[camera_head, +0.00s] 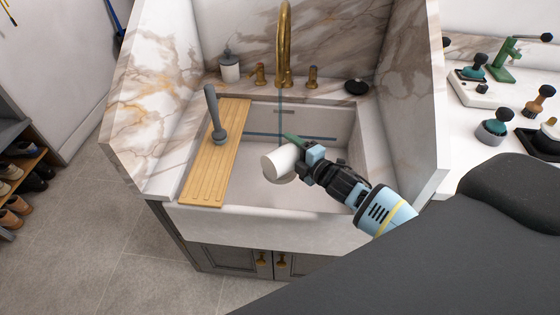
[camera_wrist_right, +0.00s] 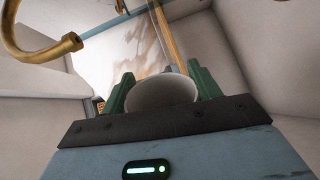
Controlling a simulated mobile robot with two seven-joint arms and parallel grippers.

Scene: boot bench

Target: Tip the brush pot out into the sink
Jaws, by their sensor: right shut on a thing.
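The brush pot (camera_head: 281,162) is a plain white cylinder. My right gripper (camera_head: 300,150) is shut on it and holds it tilted over the basin of the white sink (camera_head: 270,225). In the right wrist view the round end of the pot (camera_wrist_right: 162,92) sits between the two green fingers of my right gripper (camera_wrist_right: 165,90). I cannot see whether anything is left inside the pot. My left gripper is not in view.
A ribbed wooden board (camera_head: 215,165) lies across the sink's left side, with a grey long-handled tool (camera_head: 216,118) standing on it. A brass tap (camera_head: 285,45) rises behind the basin. A soap bottle (camera_head: 229,66) and black dish (camera_head: 355,87) stand on the back ledge. Marble walls flank the sink.

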